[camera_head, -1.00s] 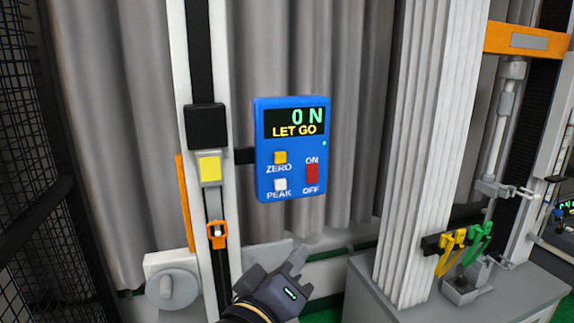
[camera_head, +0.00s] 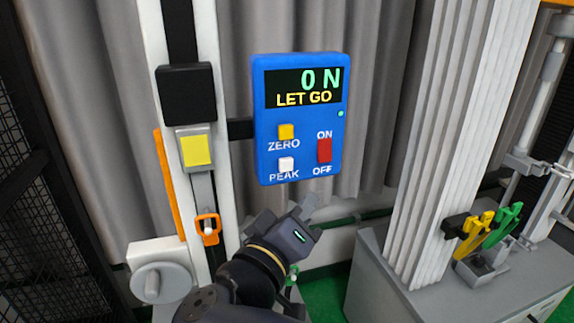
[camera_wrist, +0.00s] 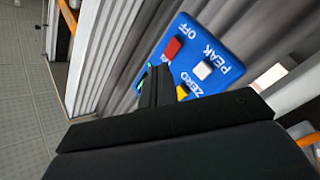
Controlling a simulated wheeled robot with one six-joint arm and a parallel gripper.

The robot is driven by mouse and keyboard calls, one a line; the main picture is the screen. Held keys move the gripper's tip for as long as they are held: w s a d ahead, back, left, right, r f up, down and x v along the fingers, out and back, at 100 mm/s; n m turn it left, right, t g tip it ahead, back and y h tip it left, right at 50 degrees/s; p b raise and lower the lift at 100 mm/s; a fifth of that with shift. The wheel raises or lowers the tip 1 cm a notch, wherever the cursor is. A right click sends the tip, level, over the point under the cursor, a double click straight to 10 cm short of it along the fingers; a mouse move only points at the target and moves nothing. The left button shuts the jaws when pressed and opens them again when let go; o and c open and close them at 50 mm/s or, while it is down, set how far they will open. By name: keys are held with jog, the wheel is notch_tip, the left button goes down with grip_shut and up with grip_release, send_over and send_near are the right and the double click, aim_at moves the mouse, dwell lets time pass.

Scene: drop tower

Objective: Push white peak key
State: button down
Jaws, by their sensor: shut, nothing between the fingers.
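The white PEAK key (camera_head: 286,164) is on the lower left of the blue meter box (camera_head: 262,120), under the yellow ZERO key (camera_head: 286,132) and left of the red ON/OFF switch (camera_head: 324,150). The display (camera_head: 303,87) reads 0 N and LET GO. My gripper (camera_head: 306,207) is shut and empty, below the box and apart from the key. In the wrist view the PEAK key (camera_wrist: 203,70) shows beyond my dark gripper (camera_wrist: 157,78), with the box appearing turned over. The gripper partly hides the display side there.
A white column (camera_head: 228,220) with a black block (camera_head: 187,93), a yellow-faced part (camera_head: 196,150) and an orange clip (camera_head: 208,229) stands left of the box. A ribbed white pillar (camera_head: 440,150) on a grey cabinet (camera_head: 400,280) stands right. Grey curtain hangs behind.

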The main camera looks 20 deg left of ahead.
jog(key=p, duration=0.2)
send_near(293, 165)
jog(key=w+d, duration=0.3)
jog(key=shift+w+a+r, duration=0.1)
jog(key=shift+w+r, duration=0.05)
jog(key=shift+w, duration=0.3)
jog(key=shift+w+a+r, duration=0.15)
jog(key=shift+w, duration=0.3)
jog(key=shift+b, duration=0.3)
dwell(0.9)
jog(key=shift+w+a+b, duration=0.2)
jog(key=shift+w+b, duration=0.2)
jog(key=shift+w+a+b, duration=0.3)
jog(key=shift+w, duration=0.1)
dwell(0.7)
jog(key=shift+s+d+b, duration=0.5)
jog(key=shift+s+b, duration=0.25)
jog(key=shift+s, duration=0.05)
